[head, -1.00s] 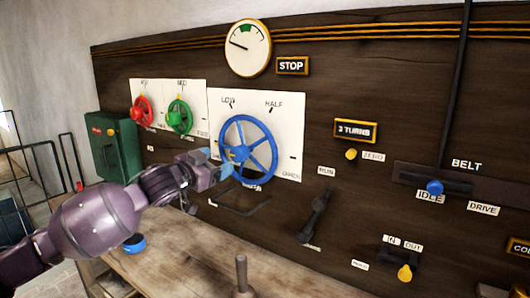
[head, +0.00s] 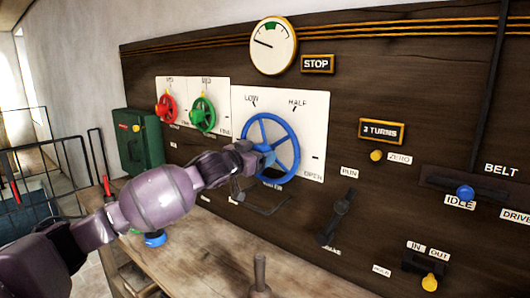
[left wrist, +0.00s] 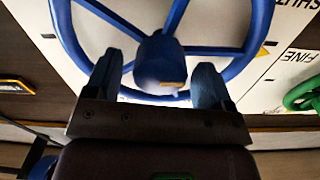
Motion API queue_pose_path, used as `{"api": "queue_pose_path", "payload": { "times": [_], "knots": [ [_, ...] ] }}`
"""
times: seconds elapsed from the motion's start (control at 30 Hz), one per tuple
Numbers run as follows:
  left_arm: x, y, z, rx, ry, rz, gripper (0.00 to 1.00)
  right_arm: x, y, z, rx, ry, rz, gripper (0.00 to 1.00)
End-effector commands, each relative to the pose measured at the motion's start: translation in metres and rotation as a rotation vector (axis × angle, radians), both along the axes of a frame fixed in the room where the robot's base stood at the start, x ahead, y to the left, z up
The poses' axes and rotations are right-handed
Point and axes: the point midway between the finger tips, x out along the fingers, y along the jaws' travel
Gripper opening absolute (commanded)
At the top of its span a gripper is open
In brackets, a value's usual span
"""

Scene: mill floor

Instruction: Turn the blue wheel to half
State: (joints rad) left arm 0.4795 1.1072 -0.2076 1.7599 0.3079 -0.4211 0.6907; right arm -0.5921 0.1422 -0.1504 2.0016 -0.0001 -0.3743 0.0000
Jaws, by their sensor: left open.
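The blue wheel (head: 289,141) is a spoked handwheel on a white plate (head: 318,128) with LOW, HALF and OPEN marks. My left gripper (head: 263,159) is in front of the wheel's lower left part. In the left wrist view my left gripper (left wrist: 155,85) is open, its blue fingers apart near the wheel's hub (left wrist: 160,62). The blue wheel (left wrist: 232,70) fills the upper part there, and the fingers overlap its lower rim. I cannot tell whether they touch it. My right gripper is not in view.
A red wheel (head: 167,107) and a green wheel (head: 203,114) are left of the blue one. A gauge (head: 273,46) sits above. Levers (head: 338,218) are to the right. A wooden bench (head: 205,265) with an upright peg (head: 260,275) lies below.

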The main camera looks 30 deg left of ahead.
Motion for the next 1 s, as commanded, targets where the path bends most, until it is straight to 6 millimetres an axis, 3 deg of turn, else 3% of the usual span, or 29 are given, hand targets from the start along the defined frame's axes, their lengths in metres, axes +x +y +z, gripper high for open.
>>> {"api": "queue_pose_path", "payload": {
  "times": [0.3, 0.7, 1.0],
  "knots": [
    [0.026, -0.003, -0.001, 0.0, 0.0, -0.001, 0.76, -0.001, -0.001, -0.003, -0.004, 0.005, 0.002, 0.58],
    [0.029, -0.003, 0.0, 0.0, 0.0, 0.0, 0.74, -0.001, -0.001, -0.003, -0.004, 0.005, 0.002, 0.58],
    [0.029, -0.003, 0.0, 0.0, 0.0, 0.0, 0.28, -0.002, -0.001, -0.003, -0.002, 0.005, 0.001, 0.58]
  ]
}}
